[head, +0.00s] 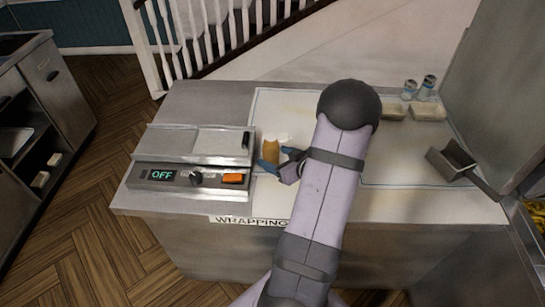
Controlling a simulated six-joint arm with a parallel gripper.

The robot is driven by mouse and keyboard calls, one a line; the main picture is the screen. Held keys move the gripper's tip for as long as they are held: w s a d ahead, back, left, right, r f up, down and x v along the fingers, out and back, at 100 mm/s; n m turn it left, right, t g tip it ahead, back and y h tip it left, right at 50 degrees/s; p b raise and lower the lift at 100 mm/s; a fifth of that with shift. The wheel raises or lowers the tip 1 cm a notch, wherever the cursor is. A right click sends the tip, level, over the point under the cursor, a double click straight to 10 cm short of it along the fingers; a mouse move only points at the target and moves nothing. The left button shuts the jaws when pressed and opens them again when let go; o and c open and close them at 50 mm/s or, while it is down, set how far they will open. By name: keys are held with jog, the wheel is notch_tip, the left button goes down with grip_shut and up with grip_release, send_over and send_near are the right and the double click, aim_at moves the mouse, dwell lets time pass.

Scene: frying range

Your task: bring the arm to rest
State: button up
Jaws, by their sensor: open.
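My arm reaches in from the bottom edge of the head view, its elbow high over the wrapping counter (180,101). My gripper (278,157) is low over the counter, just right of the grey machine. Its blue fingers are apart. A small tan item (274,145) with something white beside it shows just beyond the fingers. I cannot tell whether the fingers touch it. My forearm and the dark elbow hide part of the counter's middle.
The grey machine (190,158) has an "OFF" display, a knob and an orange switch. Two shakers (419,89) and pale boxes (428,111) stand at the back right. A metal scoop (452,162) lies at the right, near an upright panel (495,90). A dark cabinet (45,100) stands left.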

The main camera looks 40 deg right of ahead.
jog(key=shift+b+v, duration=0.35)
jog(key=shift+v, duration=2.15)
